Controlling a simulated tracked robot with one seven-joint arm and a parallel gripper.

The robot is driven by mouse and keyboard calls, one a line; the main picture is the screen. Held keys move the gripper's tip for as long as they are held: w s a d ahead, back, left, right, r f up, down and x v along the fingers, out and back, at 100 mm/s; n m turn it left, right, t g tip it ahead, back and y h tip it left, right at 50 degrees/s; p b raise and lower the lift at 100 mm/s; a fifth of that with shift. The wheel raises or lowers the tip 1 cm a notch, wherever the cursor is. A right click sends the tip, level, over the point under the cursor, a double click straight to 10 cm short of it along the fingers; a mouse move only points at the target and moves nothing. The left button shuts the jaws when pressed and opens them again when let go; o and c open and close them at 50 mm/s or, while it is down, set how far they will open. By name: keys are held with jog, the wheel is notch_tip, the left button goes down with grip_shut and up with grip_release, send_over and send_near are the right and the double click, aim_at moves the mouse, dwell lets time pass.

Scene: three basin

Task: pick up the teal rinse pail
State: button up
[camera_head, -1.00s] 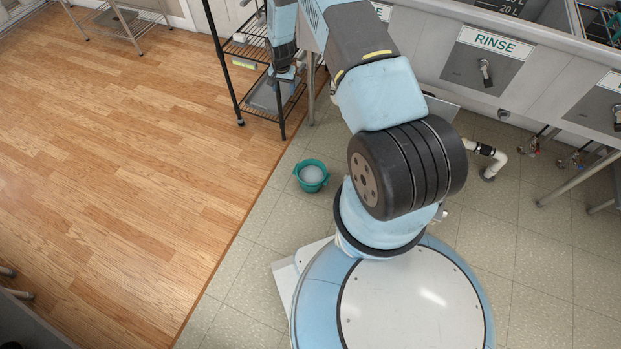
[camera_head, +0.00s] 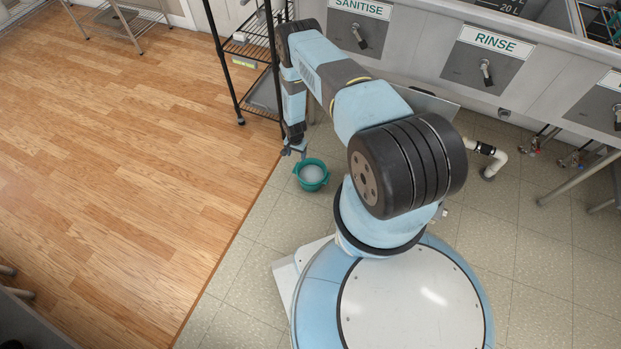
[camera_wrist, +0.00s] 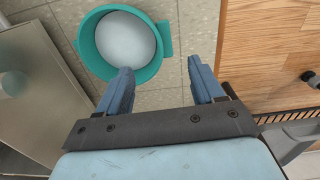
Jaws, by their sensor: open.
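The teal rinse pail (camera_head: 311,175) stands upright on the tiled floor, left of my base. It holds something whitish and smooth, perhaps liquid. My gripper (camera_head: 293,151) is just behind and to the left of the pail in the head view. In the wrist view the pail (camera_wrist: 101,66) is at the upper left, with teal tabs on its rim. My gripper (camera_wrist: 162,80) is open there, and nothing is between its fingers. The left finger's tip overlaps the pail's near edge in the picture; I cannot tell whether it touches.
A black wire rack (camera_head: 245,60) stands behind my gripper. The steel sink unit (camera_head: 420,55), with RINSE and SANITISE panels, runs along the back. A white pipe (camera_head: 490,158) reaches the floor at right. The wooden floor (camera_head: 120,180) at left is clear.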

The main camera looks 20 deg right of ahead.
send_over(297, 169)
notch_tip(297, 169, down, 8)
jog(key=shift+d+r, duration=0.1)
jog(key=shift+f, duration=2.8)
jog(key=shift+c, duration=0.3)
grip_shut()
